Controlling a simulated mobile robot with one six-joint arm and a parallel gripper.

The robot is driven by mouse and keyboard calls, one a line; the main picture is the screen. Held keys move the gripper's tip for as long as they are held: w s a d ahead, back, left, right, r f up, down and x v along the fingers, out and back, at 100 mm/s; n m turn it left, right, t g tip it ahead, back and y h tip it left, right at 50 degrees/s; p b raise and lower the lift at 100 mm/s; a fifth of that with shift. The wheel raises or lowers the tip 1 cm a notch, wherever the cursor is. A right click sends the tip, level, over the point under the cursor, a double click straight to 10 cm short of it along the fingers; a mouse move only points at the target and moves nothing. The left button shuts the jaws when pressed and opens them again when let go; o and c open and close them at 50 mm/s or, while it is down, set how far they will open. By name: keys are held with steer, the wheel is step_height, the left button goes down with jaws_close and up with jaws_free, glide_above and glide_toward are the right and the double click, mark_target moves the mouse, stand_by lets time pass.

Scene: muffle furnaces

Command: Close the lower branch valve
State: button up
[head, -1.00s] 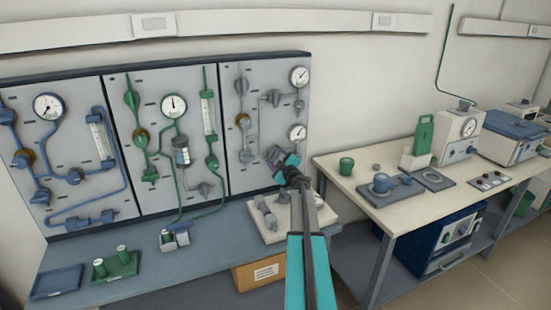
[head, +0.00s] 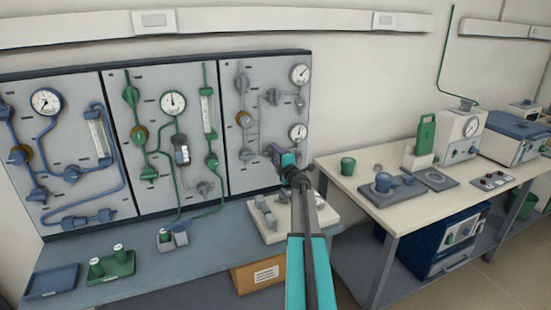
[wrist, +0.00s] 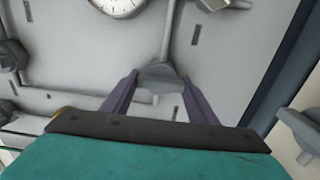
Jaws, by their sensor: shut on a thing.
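The lower branch valve (wrist: 159,76) is a grey handle at the end of a grey pipe on the right-hand panel, seen in the middle of the wrist view. My gripper (wrist: 158,88) has its two purple fingers on either side of this handle and is shut on it. In the head view my gripper (head: 274,151) is at the lower right of the right-hand panel (head: 233,180), below the lower gauge (head: 298,132). There the gripper covers most of the valve, so its handle angle is hard to tell.
The upper branch valve (head: 273,97) sits higher on the same panel. A white block with grey fittings (head: 262,232) lies on the bench under my arm. A table with lab equipment (head: 350,180) stands to the right.

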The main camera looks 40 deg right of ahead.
stand_by(0.3)
steer(key=o, duration=1)
steer(key=shift+o, duration=0.2)
steer(key=shift+s, duration=0.1)
steer(key=b+v, duration=0.1)
steer(key=v, duration=1.2)
steer(key=shift+s+a, duration=0.2)
steer(key=shift+s, duration=0.15)
steer(key=shift+r, duration=0.1)
